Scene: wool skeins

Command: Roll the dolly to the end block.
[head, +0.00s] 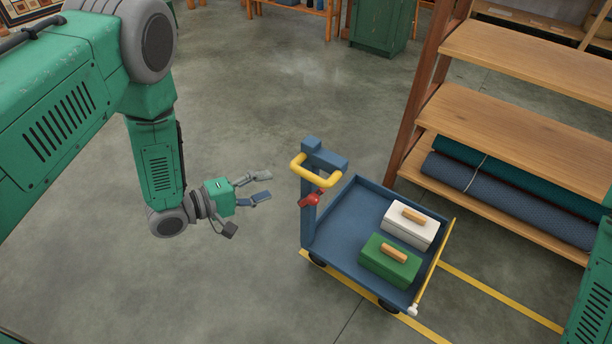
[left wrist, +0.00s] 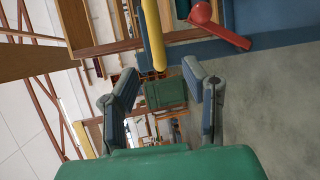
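The dolly (head: 345,225) is a blue flat cart in the middle right of the head view. It has a blue post with a yellow handle (head: 311,176) at its left end and a red lever (head: 311,199) on the post. My left gripper (head: 270,186) is open and empty, to the left of the post and apart from the handle. In the left wrist view the open fingers (left wrist: 160,82) show with the yellow handle (left wrist: 154,36) and red lever (left wrist: 214,26) beyond them. I cannot make out an end block. My right gripper is out of view.
A white box (head: 411,232) and a green box (head: 382,270) with wooden grips ride on the dolly. Yellow floor lines (head: 500,297) run beside and past it. A wooden shelf (head: 520,125) with rolled cloth stands close at right. Floor at left and behind is clear.

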